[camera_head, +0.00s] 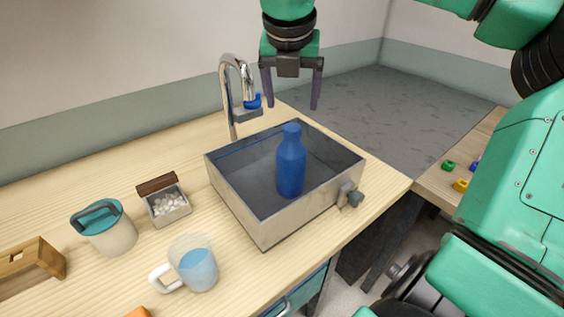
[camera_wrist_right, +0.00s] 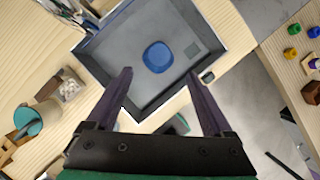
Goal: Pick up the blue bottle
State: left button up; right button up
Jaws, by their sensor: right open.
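The blue bottle (camera_head: 291,165) stands upright inside the grey metal sink (camera_head: 228,190). In the right wrist view the bottle (camera_wrist_right: 157,57) shows from above as a rounded blue shape, with the sink's rim (camera_wrist_right: 88,66) around it. My right gripper (camera_head: 291,104) is open and empty, fingers pointing down, above the sink's back edge in the head view. In the right wrist view its two fingers (camera_wrist_right: 163,75) are spread wide, and the bottle lies beyond the gap between their tips. My left gripper is not in view.
A chrome faucet (camera_head: 234,100) stands behind the sink. A glass mug with blue liquid (camera_head: 197,268), a teal-lidded canister (camera_head: 108,228) and a box of white pieces (camera_head: 166,203) stand left of the sink. A knob (camera_head: 350,196) juts from the sink's right side.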

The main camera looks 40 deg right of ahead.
aim_at(292, 129)
jog(key=x, duration=0.2)
jog(key=s+x, duration=0.1)
jog(key=x, duration=0.1)
jog(key=shift+d+f+p, duration=0.15)
jog(key=shift+p, duration=0.15)
jog(key=w+f, duration=0.1)
jog(key=f, duration=0.1)
jog(key=shift+w+d+f, duration=0.25)
jog(key=shift+w+f, duration=0.05)
jog(key=shift+w, duration=0.1)
jog(key=x, duration=0.1)
jog(key=p+x, duration=0.2)
jog(key=x, duration=0.1)
jog(key=shift+s+a+f, duration=0.2)
jog(key=shift+a, duration=0.05)
jog(key=shift+w+d+f, duration=0.15)
jog(key=shift+d+f, duration=0.05)
jog(key=shift+f, duration=0.2)
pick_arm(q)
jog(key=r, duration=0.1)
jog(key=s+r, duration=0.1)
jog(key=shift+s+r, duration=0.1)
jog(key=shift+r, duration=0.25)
pick_arm(e)
jog(key=shift+r, duration=0.1)
grip_shut()
